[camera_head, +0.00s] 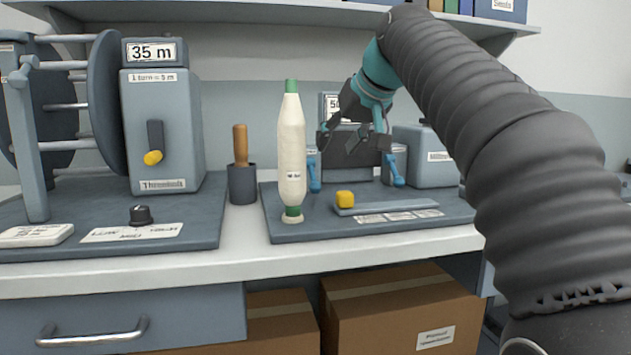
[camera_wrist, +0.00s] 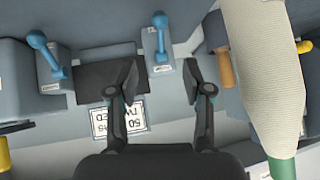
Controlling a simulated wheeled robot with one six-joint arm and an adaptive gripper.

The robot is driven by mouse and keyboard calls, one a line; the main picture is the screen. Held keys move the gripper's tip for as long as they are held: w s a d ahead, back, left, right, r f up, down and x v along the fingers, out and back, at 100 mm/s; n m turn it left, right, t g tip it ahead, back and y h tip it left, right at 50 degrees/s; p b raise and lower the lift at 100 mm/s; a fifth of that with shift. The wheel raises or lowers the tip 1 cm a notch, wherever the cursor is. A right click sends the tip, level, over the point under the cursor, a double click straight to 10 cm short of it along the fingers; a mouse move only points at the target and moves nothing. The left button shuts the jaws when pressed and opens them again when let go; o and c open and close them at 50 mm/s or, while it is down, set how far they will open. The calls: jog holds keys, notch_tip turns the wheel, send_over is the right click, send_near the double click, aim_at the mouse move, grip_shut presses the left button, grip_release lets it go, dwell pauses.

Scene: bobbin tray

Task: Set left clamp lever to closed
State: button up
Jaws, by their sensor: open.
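The left clamp lever (camera_head: 314,178) is blue with a round knob, at the left of a dark panel (camera_head: 350,150); its knob end points down and forward. In the wrist view, seen turned around, the left lever (camera_wrist: 159,38) is the one nearer the bobbin. The right clamp lever (camera_head: 395,172) is a similar blue lever; it also shows in the wrist view (camera_wrist: 47,52). My gripper (camera_head: 335,138) is over the panel. In the wrist view my gripper (camera_wrist: 161,68) is open and empty, its fingertips to either side of the left lever's line; contact is not visible.
A cream bobbin (camera_head: 291,150) with green ends stands upright left of the left lever. A wooden-handled tool in a cup (camera_head: 242,182) is further left.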

aim_at(315, 179)
jog(key=b+x, duration=0.1)
jog(key=x, duration=1.2)
jog(key=shift+w+a+f+b, duration=0.15)
jog(key=shift+w+f+b, duration=0.1)
jog(key=shift+b, duration=0.15)
grip_shut()
